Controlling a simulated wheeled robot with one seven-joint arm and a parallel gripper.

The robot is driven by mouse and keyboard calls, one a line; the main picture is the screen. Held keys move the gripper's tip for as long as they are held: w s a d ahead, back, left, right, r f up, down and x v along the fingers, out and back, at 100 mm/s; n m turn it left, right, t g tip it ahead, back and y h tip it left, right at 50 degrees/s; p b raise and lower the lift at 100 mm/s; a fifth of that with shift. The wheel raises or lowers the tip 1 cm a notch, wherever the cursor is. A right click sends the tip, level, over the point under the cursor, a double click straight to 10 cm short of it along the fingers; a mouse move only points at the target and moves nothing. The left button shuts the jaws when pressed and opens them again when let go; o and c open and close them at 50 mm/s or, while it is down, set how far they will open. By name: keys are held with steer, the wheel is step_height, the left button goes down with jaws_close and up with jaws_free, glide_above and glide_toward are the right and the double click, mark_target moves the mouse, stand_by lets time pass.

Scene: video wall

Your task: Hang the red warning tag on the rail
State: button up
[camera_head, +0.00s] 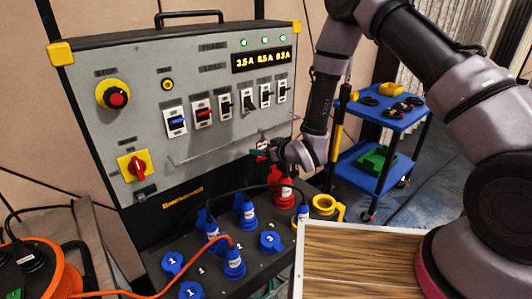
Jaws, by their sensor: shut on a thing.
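The red warning tag (262,145) shows as a small red patch with white marks at the lower right of the grey panel. My gripper (264,153) comes in from the right and is shut on the tag, partly hiding it. The rail (205,148) is a thin, pale bar running across the panel face below the row of switches. The tag is near the rail's right end. I cannot tell whether the tag touches the rail.
Blue plugs (233,262) and a red plug (281,185) with cables stand on the socket shelf below my gripper. A yellow socket cover (327,207) is to their right. A wooden-topped case (355,260) lies in front. A blue cart (375,108) stands behind my arm.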

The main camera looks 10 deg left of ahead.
steer(key=shift+w+a, duration=0.9)
steer(key=shift+a, duration=0.15)
steer(key=shift+f, duration=0.7)
steer(key=o, duration=1.4)
steer(key=shift+d, duration=0.1)
